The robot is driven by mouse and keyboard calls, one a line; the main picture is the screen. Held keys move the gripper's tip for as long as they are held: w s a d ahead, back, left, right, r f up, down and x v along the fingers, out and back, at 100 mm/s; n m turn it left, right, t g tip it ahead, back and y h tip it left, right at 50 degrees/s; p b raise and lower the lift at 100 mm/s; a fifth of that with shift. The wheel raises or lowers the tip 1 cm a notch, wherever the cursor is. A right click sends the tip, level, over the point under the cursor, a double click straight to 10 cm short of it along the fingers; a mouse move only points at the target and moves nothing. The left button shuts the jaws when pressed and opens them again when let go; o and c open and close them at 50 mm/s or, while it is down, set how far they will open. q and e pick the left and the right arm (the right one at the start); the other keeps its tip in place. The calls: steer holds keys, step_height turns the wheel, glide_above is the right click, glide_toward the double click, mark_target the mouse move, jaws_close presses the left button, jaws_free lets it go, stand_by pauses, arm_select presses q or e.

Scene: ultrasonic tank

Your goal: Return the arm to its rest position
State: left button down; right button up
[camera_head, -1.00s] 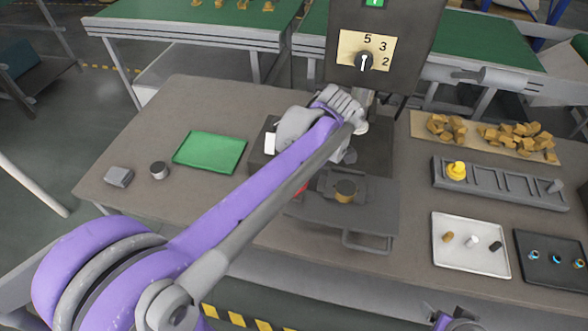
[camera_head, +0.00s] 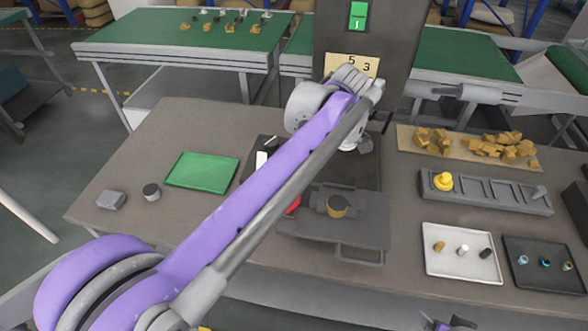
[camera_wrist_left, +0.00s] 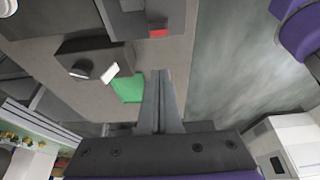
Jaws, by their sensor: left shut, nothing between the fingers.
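My left arm (camera_head: 255,190) reaches in from the lower left across the table, with its upper joint in front of the dial panel (camera_head: 352,66). Its gripper is hard to make out in the head view. In the left wrist view the left gripper (camera_wrist_left: 161,74) is shut, with its fingers together and nothing between them. A small part of my right arm (camera_head: 452,323) shows at the bottom edge; its finger state is unclear.
The green tray (camera_head: 180,182) lies left of the arm. A dark press-like unit with a brass cylinder (camera_head: 337,206) stands mid-table. At right are a slotted grey rack (camera_head: 515,207), a white tray (camera_head: 430,266), a black tray (camera_head: 515,280) and several brown pieces (camera_head: 497,147).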

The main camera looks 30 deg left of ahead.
stand_by(0.5)
arm_select(q)
steer(key=s+d+f+m+t+h, duration=0.3)
steer(key=s+f+m+t, duration=0.3)
steer(key=s+f+m, duration=0.8)
steer(key=m+h, duration=0.1)
steer(key=m, duration=0.6)
steer(key=shift+d+f+t, duration=0.15)
steer(key=shift+f+t, duration=0.1)
steer(key=shift+t, duration=0.15)
